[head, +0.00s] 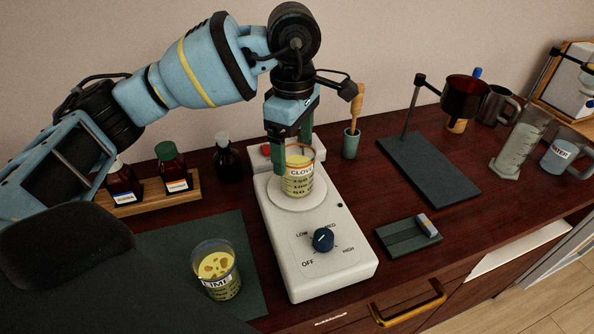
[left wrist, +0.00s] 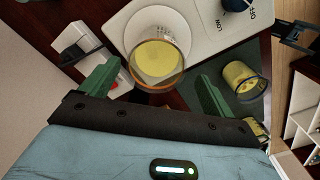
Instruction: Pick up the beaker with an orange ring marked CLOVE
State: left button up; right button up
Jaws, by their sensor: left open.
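The CLOVE beaker (head: 300,182) holds yellow liquid and has an orange ring at its rim. It stands upright on the white round plate of the hotplate (head: 310,240). It also shows in the left wrist view (left wrist: 158,62), beyond the gap between the fingers. My left gripper (head: 291,152) is open, with green fingers pointing down at the beaker's top. In the left wrist view (left wrist: 155,85) the fingers are spread wide, one toward each side of the beaker, and not closed on it. My right gripper is not in view.
A LIME beaker (head: 217,275) stands on a dark green mat (head: 185,240) left of the hotplate. Bottles on a wooden rack (head: 150,192) stand behind it. A pestle in a green cup (head: 351,143) is close at right. A stand (head: 430,170) with a dark red funnel is farther right.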

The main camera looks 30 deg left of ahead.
aim_at(297, 162)
pick_arm(q)
jog(key=shift+w+f, duration=0.1)
jog(key=shift+f, duration=0.45)
jog(key=f, duration=0.3)
jog(key=shift+w+d+f+p, duration=0.15)
jog(key=shift+w+p, duration=0.05)
jog(key=shift+p, duration=0.1)
jog(key=shift+f, duration=0.4)
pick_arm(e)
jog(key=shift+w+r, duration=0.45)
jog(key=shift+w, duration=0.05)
pick_arm(q)
jog(key=c, duration=1.4)
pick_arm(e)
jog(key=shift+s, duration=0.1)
pick_arm(q)
jog(key=shift+o, duration=0.2)
jog(key=shift+r, duration=0.2)
jog(key=shift+r, duration=1.55)
jog(key=s+d+r+b, duration=0.1)
jog(key=s+d, duration=0.9)
jog(key=s, duration=0.2)
jog(key=shift+r, duration=0.3)
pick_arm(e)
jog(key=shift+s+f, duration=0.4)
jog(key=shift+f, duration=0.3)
